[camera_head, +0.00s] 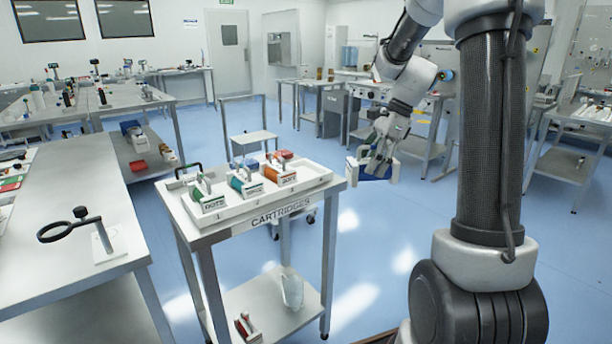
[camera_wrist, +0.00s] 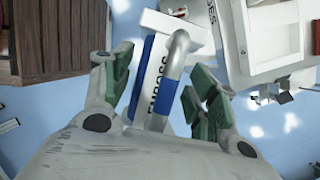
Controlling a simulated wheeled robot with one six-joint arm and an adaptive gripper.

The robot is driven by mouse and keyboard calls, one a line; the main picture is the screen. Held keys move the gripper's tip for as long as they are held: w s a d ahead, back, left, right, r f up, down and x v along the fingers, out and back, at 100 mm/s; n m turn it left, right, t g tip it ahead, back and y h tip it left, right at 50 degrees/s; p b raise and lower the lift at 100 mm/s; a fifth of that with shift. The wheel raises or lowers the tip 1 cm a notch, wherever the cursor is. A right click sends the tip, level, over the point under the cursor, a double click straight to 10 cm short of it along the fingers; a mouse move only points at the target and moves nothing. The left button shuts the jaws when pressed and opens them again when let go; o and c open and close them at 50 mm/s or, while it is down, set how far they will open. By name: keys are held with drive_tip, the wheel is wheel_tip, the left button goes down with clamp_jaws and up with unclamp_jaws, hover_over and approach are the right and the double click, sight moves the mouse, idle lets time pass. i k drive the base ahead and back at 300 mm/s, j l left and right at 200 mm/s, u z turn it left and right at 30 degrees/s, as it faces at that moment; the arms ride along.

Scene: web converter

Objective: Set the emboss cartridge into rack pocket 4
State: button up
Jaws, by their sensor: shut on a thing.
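My gripper (camera_head: 380,160) is shut on the emboss cartridge (camera_head: 374,173), a white and blue block held in the air to the right of the cartridge cart. In the wrist view my gripper (camera_wrist: 160,92) has its green-padded fingers on both sides of the cartridge's grey handle, and the white EMBOSS label (camera_wrist: 158,72) shows. The white rack (camera_head: 260,212) lies on the cart, marked CARTRIDGES. Green (camera_head: 207,196), teal (camera_head: 245,183) and orange-red (camera_head: 281,173) cartridges stand in it from left to right.
Red and blue items (camera_head: 283,154) sit at the back of the rack. A clear container (camera_head: 291,288) and a red item (camera_head: 246,328) are on the cart's lower shelf. A steel table (camera_head: 60,225) stands left. A slatted brown box (camera_wrist: 55,40) shows in the wrist view.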

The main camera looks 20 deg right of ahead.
sight(307, 174)
drive_tip(key=i+j, duration=0.25)
drive_tip(key=i, duration=0.2)
drive_tip(key=i+j, duration=0.25)
drive_tip(key=i, duration=0.25)
